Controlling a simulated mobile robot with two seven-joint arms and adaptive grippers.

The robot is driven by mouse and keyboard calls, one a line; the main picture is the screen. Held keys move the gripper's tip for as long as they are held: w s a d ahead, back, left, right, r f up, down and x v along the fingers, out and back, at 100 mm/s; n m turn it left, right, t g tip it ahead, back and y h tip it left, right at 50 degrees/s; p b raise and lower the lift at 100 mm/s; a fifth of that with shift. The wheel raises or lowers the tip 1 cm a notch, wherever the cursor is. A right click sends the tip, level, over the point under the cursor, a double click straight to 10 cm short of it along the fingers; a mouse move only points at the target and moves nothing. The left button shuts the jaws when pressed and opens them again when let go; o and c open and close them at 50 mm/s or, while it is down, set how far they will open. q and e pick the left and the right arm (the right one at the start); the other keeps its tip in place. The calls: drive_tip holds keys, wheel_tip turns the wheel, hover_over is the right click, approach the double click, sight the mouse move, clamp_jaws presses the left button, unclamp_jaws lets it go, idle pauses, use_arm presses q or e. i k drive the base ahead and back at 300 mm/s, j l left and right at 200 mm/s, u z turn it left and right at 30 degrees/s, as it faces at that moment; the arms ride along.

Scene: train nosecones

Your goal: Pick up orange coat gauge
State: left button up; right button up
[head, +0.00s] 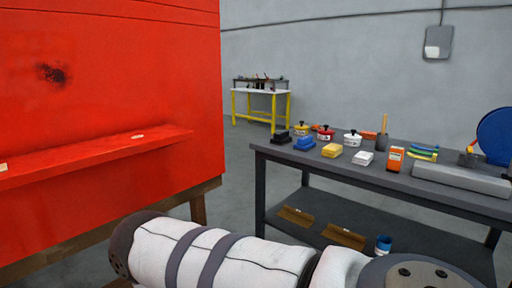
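An orange device with a pale label, which looks like the orange coat gauge (395,159), stands on the dark workbench (440,190) at the right of the head view. It is near the front edge, to the right of a white block (363,158). Neither gripper shows in the view. A white and grey arm link of mine crosses the bottom, well short of the gauge in the picture.
Yellow (332,150) and blue (304,144) blocks, lidded pots, a tool cup (381,142) and a grey bar (461,179) share the bench. A large red nosecone (110,80) fills the left. A yellow-legged table (262,93) stands behind. Floor shows between nosecone and bench.

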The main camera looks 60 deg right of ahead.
sight(396, 156)
drive_tip(key=z, duration=3.05)
